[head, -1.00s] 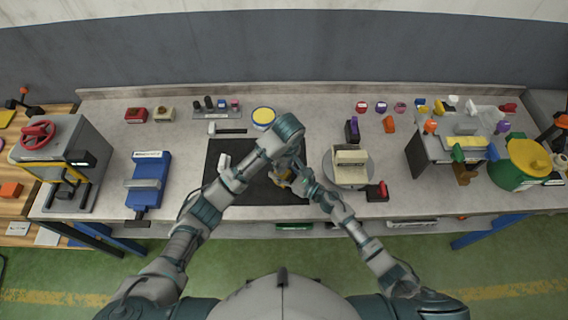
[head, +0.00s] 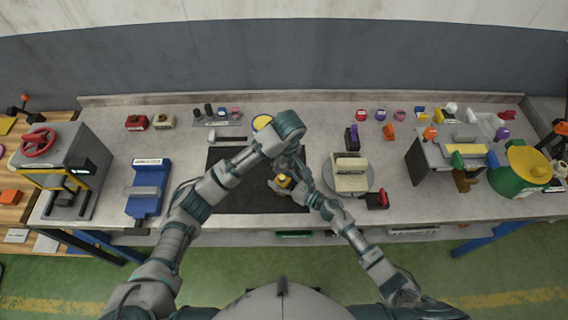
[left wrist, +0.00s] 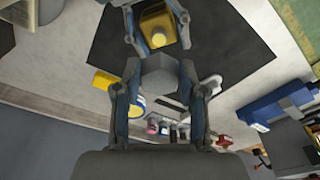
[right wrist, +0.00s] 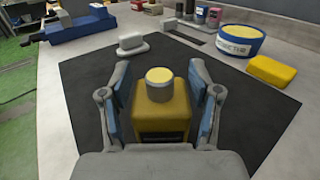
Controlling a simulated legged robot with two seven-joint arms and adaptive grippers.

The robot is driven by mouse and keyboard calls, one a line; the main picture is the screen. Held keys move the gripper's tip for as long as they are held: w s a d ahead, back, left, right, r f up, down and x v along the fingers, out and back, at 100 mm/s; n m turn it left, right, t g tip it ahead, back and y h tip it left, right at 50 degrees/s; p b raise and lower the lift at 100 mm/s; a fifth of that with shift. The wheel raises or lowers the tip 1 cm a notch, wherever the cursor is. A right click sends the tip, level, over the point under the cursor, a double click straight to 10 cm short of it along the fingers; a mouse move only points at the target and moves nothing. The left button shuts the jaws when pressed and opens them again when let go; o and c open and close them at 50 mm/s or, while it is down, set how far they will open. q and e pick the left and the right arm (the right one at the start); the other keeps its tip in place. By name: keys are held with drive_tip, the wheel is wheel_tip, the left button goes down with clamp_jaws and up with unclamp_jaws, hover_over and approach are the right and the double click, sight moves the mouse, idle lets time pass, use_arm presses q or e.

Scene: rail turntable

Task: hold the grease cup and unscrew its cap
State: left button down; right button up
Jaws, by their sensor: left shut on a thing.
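The yellow grease cup (right wrist: 163,122) stands upright between the fingers of my right gripper (right wrist: 162,104), over the dark mat (right wrist: 75,75). Its round grey neck shows a pale yellow top with no cap on it. Gaps show between the cup and both blue pads, so the right gripper looks open around it. The left wrist view also shows the cup (left wrist: 158,27). My left gripper (left wrist: 159,80) is shut on the grey hexagonal cap (left wrist: 158,72), held apart from the cup. In the head view the cup (head: 284,181) is partly hidden by my arms.
A blue tub with yellow contents (right wrist: 238,38) and a yellow block (right wrist: 272,70) lie behind the mat. The turntable (head: 371,185) stands close to the right, a blue vise (head: 148,185) left. The mat's left part is clear.

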drive_tip(key=shift+o, duration=0.7)
drive_tip(key=shift+s+d, duration=0.1)
drive_tip(key=shift+d, duration=0.05)
drive_tip(key=v, duration=1.1)
drive_tip(key=shift+s+d, duration=0.2)
drive_tip(key=shift+d, duration=0.1)
drive_tip(key=shift+f, duration=0.1)
